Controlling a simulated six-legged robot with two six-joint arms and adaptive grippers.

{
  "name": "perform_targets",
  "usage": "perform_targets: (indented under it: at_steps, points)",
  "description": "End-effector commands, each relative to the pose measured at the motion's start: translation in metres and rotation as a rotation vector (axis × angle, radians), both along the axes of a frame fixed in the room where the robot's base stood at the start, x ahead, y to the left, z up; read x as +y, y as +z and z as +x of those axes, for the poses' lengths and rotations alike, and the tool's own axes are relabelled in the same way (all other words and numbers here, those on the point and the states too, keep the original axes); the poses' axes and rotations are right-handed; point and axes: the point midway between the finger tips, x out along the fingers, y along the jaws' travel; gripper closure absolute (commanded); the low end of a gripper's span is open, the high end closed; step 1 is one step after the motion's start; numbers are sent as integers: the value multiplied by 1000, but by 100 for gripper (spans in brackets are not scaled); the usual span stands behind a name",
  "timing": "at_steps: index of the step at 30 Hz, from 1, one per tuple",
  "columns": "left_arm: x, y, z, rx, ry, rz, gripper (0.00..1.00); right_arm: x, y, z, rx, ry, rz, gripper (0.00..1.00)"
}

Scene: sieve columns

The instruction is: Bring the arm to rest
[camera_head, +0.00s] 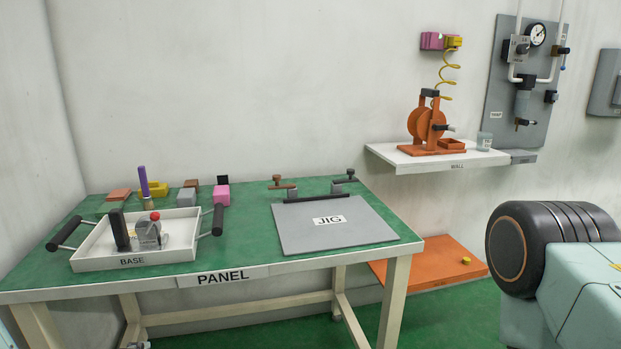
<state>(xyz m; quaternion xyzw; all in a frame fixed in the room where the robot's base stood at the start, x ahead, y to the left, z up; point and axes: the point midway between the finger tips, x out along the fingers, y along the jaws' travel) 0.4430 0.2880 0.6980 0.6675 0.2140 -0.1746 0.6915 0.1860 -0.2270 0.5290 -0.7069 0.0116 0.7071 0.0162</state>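Neither of my grippers shows in the head view, so I cannot see what they hold or whether they are open. The green-topped table labelled PANEL (245,232) stands against the wall. No gripper is seen over it. On its left side sits a white tray labelled BASE (180,254) with two dark handles. The tray holds a black upright block (119,230) and a grey part with a red knob (155,216). On the right side lies a flat grey plate labelled JIG (345,240).
Small coloured blocks, including a pink one (221,195), and a purple upright tool (143,181) stand behind the tray. A white wall shelf (393,156) carries an orange reel device (428,124). A grey gauge panel (497,75) hangs beside it. An orange floor slab (440,265) lies right of the table.

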Motion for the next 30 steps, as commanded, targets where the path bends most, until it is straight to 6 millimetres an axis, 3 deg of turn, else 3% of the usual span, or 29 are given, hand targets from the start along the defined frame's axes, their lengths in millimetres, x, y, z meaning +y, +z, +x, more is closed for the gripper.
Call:
perform_targets:
  at_steps: [5, 11, 14, 18, 21, 25, 30]
  points:
    - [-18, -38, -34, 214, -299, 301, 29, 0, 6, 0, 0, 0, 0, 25]
    - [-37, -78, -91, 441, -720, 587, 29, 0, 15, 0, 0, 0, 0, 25]
    - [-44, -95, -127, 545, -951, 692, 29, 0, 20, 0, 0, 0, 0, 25]
    - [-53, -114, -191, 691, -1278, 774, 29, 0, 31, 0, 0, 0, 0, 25]
    - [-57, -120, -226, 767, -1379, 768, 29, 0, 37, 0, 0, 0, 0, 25]
    - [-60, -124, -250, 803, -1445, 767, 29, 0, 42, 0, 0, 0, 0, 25]
    - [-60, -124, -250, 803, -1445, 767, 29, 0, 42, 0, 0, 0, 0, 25]
